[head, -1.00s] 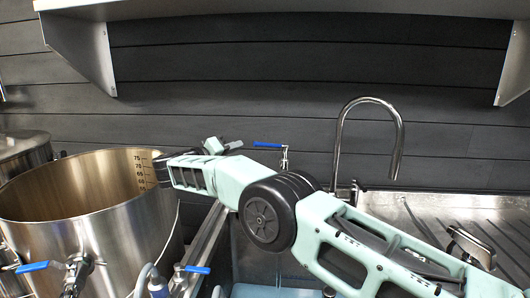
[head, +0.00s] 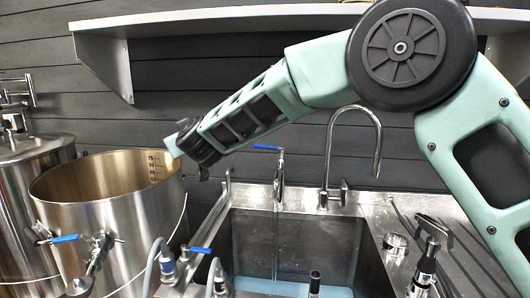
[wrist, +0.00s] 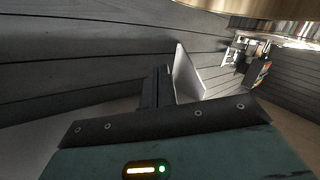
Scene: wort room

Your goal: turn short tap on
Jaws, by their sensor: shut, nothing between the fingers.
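The short tap (head: 280,172) stands at the back of the sink (head: 225,235), with a blue lever (head: 266,147) pointing left. A thin vertical streak like running water drops below it into the sink. My gripper (head: 203,174) is left of the short tap, apart from the lever.
A tall curved tap (head: 378,150) stands to the right of the short tap. The open steel pot (head: 110,225) is at the left, with blue-levered valves (head: 65,238) in front. A shelf (head: 240,20) runs above. Loose metal fittings (head: 432,230) stand right of the sink.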

